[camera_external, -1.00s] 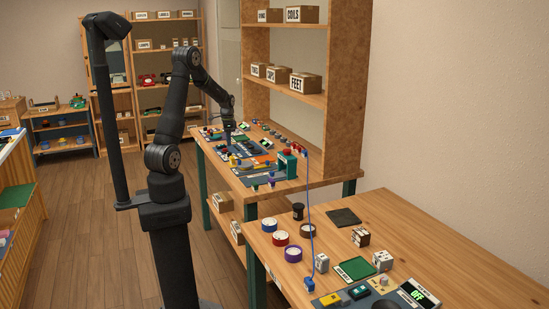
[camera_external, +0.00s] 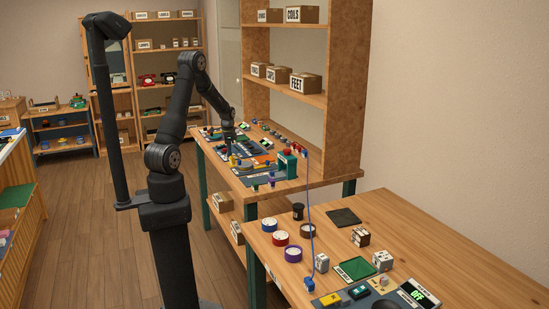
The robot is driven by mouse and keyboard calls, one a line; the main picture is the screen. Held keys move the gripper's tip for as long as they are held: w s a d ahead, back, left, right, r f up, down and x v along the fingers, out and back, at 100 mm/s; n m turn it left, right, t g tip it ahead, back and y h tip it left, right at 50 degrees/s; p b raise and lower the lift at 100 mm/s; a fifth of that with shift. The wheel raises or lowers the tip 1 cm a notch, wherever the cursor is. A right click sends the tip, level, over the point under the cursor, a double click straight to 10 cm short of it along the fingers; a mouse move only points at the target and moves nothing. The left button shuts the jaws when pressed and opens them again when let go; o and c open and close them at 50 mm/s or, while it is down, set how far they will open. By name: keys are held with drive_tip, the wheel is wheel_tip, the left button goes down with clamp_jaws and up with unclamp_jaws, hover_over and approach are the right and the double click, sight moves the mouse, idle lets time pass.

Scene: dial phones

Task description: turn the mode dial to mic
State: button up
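My gripper (camera_external: 230,146) hangs low over the far part of the long wooden bench, among small coloured parts. Its fingers are too small and dark to tell whether they are open or shut. A dial marked for mic cannot be made out with certainty. On the near table, a dark round piece (camera_external: 385,304) is cut off by the bottom edge, and a small beige knob (camera_external: 383,282) sits on a plate. A display (camera_external: 418,294) beside them reads "OFF" in green. My gripper is far from these.
A teal device (camera_external: 287,163) stands on the bench (camera_external: 262,195) near my gripper. A tall shelf (camera_external: 343,90) rises behind it. A blue cord (camera_external: 309,205) runs down to the near table (camera_external: 470,265), which holds tape rolls, blocks and a green mat (camera_external: 355,268).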

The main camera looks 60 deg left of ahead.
drive_tip(key=shift+n, duration=0.3)
drive_tip(key=n, duration=1)
idle(0.7)
drive_tip(key=o, duration=1)
drive_tip(key=shift+r, duration=0.1)
wheel_tip(320, 180, up, 17)
drive_tip(key=shift+r, duration=0.15)
